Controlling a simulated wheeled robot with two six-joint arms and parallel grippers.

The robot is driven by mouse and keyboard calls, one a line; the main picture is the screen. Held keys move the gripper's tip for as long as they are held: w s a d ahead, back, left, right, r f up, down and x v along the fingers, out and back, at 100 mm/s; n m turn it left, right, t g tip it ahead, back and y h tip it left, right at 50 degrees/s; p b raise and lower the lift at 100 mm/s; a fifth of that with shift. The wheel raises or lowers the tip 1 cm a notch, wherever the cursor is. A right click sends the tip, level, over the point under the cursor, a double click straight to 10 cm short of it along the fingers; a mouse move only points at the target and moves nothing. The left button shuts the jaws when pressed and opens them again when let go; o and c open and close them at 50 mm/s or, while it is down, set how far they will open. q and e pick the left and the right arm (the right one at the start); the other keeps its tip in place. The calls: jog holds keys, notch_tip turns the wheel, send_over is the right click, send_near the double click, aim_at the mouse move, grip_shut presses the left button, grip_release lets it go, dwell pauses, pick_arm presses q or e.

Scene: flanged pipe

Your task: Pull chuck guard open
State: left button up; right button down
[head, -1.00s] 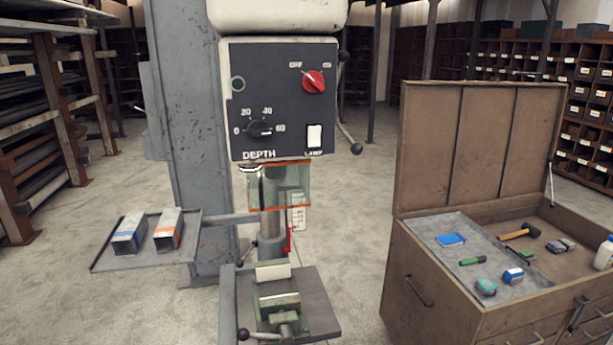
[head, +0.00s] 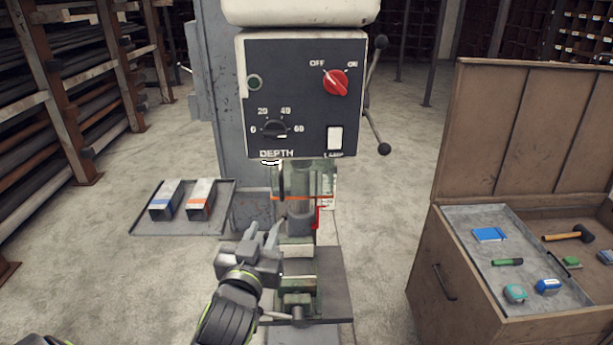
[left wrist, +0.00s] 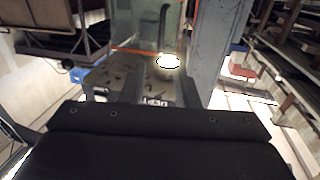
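The chuck guard (head: 318,180) is a clear greenish shield with an orange lower edge, hanging under the drill press head. A dark upright handle (head: 281,180) shows at its left side. In the left wrist view the guard (left wrist: 135,25) is at the top, with the dark handle (left wrist: 165,22) near its right side. My left gripper (head: 264,234) is below and a little left of the guard, apart from it, fingers pointing up and forward. Its fingers are spread with nothing between them. My right gripper is not in view.
The control panel (head: 300,100) is above the guard, with feed levers (head: 376,110) at its right. A vise (head: 298,290) stands below on the press table (head: 335,290). A side tray (head: 220,222) with two boxes is at left; an open tool chest (head: 450,255) is at right.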

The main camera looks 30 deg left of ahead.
aim_at(281, 186)
pick_arm(q)
jog(key=p+x, duration=0.5)
jog(key=x, duration=1.2)
jog(key=shift+a+r, duration=0.15)
jog(key=shift+c, duration=0.3)
jog(key=c, duration=0.5)
grip_shut()
